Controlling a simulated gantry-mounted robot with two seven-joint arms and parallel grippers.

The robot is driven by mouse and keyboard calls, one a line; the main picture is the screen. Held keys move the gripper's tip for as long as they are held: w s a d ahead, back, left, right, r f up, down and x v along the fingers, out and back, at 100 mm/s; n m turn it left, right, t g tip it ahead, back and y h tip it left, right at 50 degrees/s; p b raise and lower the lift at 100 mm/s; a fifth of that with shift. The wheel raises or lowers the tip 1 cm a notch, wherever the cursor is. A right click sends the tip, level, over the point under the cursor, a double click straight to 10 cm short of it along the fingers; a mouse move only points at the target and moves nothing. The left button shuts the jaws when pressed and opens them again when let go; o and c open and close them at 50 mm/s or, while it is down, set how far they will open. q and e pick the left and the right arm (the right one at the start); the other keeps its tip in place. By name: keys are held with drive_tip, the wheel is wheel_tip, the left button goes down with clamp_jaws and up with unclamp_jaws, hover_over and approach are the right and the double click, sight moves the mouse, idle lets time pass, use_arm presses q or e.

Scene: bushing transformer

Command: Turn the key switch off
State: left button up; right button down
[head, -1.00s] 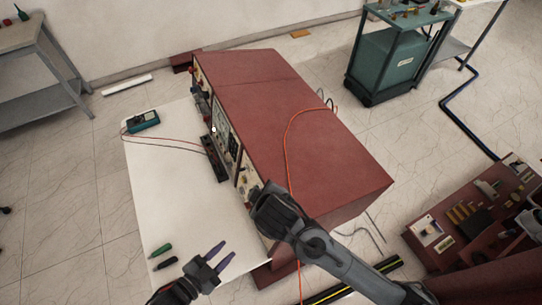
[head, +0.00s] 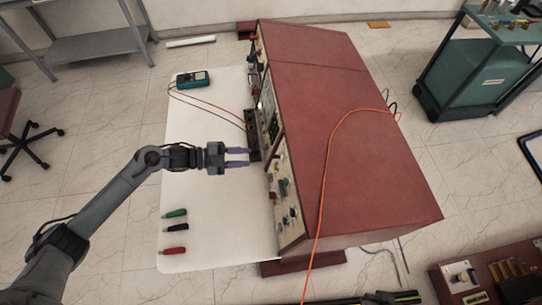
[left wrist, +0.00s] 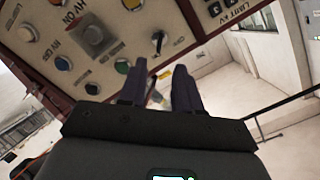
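The dark red cabinet (head: 350,130) has a control panel (head: 285,195) on its left side. In the left wrist view the panel (left wrist: 75,75) shows tilted, with upside-down lettering, round coloured buttons and a square knob. A small black key-like switch (left wrist: 158,42) sits near its edge, just beyond my fingertips; its exact setting cannot be told. My left gripper (head: 238,157) is open and empty, its two dark fingers apart and pointing at the panel from the left, with a gap to it. It also shows in the left wrist view (left wrist: 158,82). My right gripper is out of view.
A white mat (head: 205,210) lies beside the cabinet, holding a teal multimeter (head: 193,79) with leads and several screwdrivers (head: 174,228). An orange cable (head: 323,190) crosses the cabinet top. A black terminal strip (head: 253,135) stands by the panel.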

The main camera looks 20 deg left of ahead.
sight(272, 156)
use_arm(q)
drive_tip(key=x, duration=0.9)
drive_tip(key=shift+w+d+f, duration=0.1)
drive_tip(key=shift+w+d, duration=0.05)
drive_tip(key=shift+d, duration=0.15)
drive_tip(key=shift+c, duration=0.3)
clamp_jaws()
